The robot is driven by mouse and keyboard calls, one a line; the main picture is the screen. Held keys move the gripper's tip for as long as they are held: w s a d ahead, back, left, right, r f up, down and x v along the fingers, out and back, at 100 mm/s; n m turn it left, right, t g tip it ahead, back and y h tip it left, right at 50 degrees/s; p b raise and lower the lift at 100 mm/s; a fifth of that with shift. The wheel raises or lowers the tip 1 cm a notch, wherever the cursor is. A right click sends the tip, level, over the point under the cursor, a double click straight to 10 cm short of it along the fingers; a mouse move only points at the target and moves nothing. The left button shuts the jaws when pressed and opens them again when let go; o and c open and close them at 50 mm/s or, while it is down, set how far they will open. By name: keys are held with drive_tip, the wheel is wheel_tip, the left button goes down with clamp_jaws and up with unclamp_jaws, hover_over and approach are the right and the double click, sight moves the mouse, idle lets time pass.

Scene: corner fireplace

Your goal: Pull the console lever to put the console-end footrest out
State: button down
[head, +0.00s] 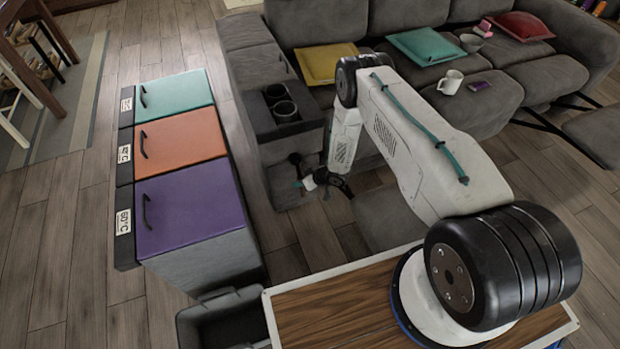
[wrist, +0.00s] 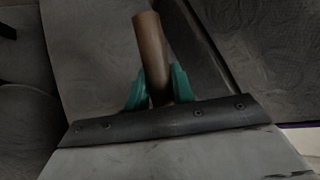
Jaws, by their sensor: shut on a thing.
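The console lever (wrist: 150,45) shows in the wrist view as a brown, rounded bar standing between my two teal fingertips. My gripper (wrist: 158,84) is shut on it. A grey footrest pad (head: 385,222) stands out in front of the sofa's console end, partly hidden under my arm.
The console top has two cup holders (head: 285,109). The sofa (head: 490,92) carries cushions, a white mug (head: 450,82) and small items. A cabinet with teal, orange and purple lids (head: 190,210) stands left, with a grey bin (head: 222,318) nearby. Wooden floor lies clear between cabinet and console.

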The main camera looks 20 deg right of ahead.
drive_tip(key=shift+s+r+g, duration=0.35)
drive_tip(key=shift+g, duration=0.15)
drive_tip(key=c, duration=1.2)
unclamp_jaws()
drive_tip(key=shift+s, duration=0.1)
drive_tip(key=shift+d+r, duration=0.1)
drive_tip(key=v, duration=0.7)
drive_tip(key=shift+d+r, duration=0.1)
drive_tip(key=shift+r, duration=0.25)
